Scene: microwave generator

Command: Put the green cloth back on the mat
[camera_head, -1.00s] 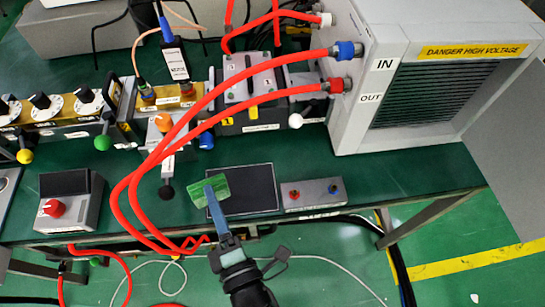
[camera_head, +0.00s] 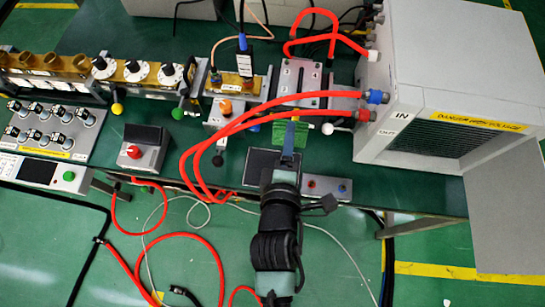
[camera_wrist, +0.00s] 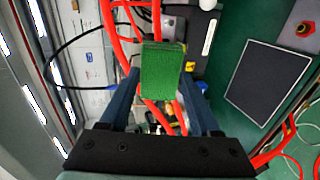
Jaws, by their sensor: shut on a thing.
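The green cloth (camera_head: 281,134) is a small flat rectangle held at the tip of my gripper (camera_head: 288,148). In the wrist view the cloth (camera_wrist: 163,72) lies between the blue fingers of my gripper (camera_wrist: 162,90), which is shut on it. The mat is a dark rectangle (camera_head: 259,165) on the green bench. The arm covers its right part in the head view. In the wrist view the mat (camera_wrist: 268,78) shows bare, to the right of the cloth. In the head view the cloth appears just beyond the mat's far right corner; its height above the bench is hard to tell.
Red hoses (camera_head: 215,140) arch over the bench left of and behind the mat. A grey box with buttons (camera_head: 328,187) sits right of the mat. A large grey cabinet (camera_head: 420,95) stands at the right, and a red-knob box (camera_head: 143,152) at the left.

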